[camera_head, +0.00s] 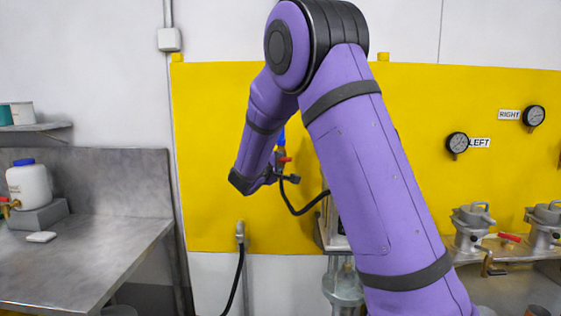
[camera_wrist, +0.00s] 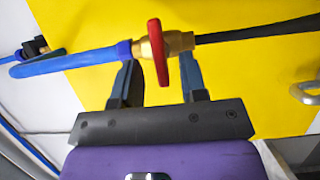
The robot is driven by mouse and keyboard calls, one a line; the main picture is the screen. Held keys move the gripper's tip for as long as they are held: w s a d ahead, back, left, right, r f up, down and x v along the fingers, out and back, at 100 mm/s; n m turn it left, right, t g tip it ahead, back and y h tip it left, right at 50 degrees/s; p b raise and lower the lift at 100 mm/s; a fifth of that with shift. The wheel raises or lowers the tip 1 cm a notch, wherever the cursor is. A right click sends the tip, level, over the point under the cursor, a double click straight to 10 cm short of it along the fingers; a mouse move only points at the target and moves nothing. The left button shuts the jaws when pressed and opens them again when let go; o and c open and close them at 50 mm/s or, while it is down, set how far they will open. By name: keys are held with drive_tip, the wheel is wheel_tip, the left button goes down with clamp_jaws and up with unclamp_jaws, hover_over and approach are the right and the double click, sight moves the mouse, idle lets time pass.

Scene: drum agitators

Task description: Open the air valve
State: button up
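The air valve has a brass body (camera_wrist: 178,42) and a red lever handle (camera_wrist: 159,52) in the wrist view. A blue pipe (camera_wrist: 75,60) joins it on the left and a black hose (camera_wrist: 255,28) on the right. In the head view, the red handle (camera_head: 286,159) shows small beside my gripper (camera_head: 272,177), in front of the yellow panel. In the wrist view, my gripper (camera_wrist: 155,62) is open, with one finger on each side of the red handle. Gaps show between the handle and both fingers. I cannot tell how deep the handle sits between them.
The yellow panel (camera_head: 215,150) stands behind the valve. A metal bench (camera_head: 85,265) with a white jug (camera_head: 29,187) is at left. Gauges (camera_head: 457,143) and metal drum fittings (camera_head: 472,224) are at right. A black hose (camera_head: 300,211) loops below the valve.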

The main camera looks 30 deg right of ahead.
sight(281, 160)
drive_tip(key=shift+x, duration=1.8)
clamp_jaws()
